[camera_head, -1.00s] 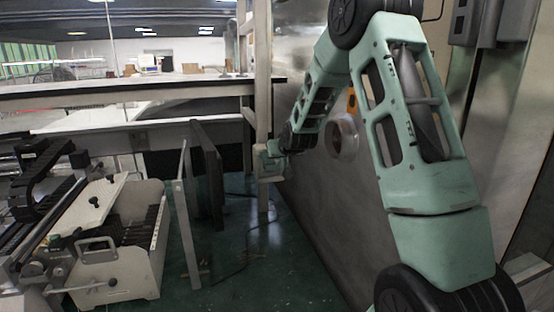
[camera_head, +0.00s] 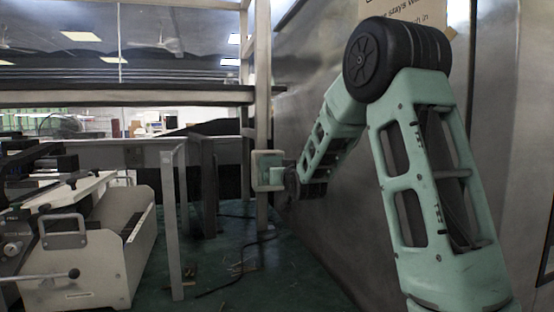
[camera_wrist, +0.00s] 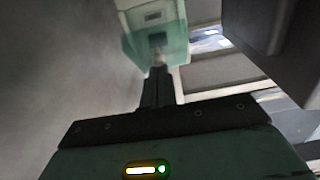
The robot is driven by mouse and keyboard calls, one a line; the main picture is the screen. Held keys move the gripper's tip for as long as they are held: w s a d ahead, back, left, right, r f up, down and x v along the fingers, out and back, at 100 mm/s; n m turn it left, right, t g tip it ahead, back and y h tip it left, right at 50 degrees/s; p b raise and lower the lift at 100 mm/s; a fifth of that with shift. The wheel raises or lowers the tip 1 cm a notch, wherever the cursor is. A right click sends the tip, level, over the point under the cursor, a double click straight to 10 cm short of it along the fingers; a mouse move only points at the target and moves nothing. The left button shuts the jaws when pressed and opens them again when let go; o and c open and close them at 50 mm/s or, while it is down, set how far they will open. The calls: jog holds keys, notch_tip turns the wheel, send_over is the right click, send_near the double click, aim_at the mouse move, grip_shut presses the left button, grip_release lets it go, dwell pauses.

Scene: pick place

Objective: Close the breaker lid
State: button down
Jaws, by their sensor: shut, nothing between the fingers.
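The breaker is a small pale box (camera_head: 262,172) on the upright post in the head view, left of my arm's end. In the wrist view the breaker box (camera_wrist: 148,14) is at the top, with a pale green, see-through lid part (camera_wrist: 176,42) at its lower side. My gripper (camera_wrist: 158,58) is shut and empty, with its fingertips overlapping the lid part in the picture. I cannot tell whether they touch it, or how far open the lid stands. In the head view the fingers are too small and dark to make out.
The upright post (camera_head: 263,80) stands beside a large metal wall panel (camera_head: 330,235) on the right. A cream machine (camera_head: 85,265) with handles is at lower left. A grey table leg (camera_head: 172,220) stands between.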

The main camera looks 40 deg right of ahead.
jog(key=w+d+f+t+h+b, duration=0.1)
jog(key=w+f+t+h+b, duration=0.2)
jog(key=b, duration=2)
jog(key=shift+w+d+f+t, duration=0.45)
jog(key=shift+f+t, duration=1.15)
jog(key=shift+f, duration=0.65)
jog(key=p+v, duration=0.1)
jog(key=v, duration=0.6)
jog(key=shift+f, duration=0.15)
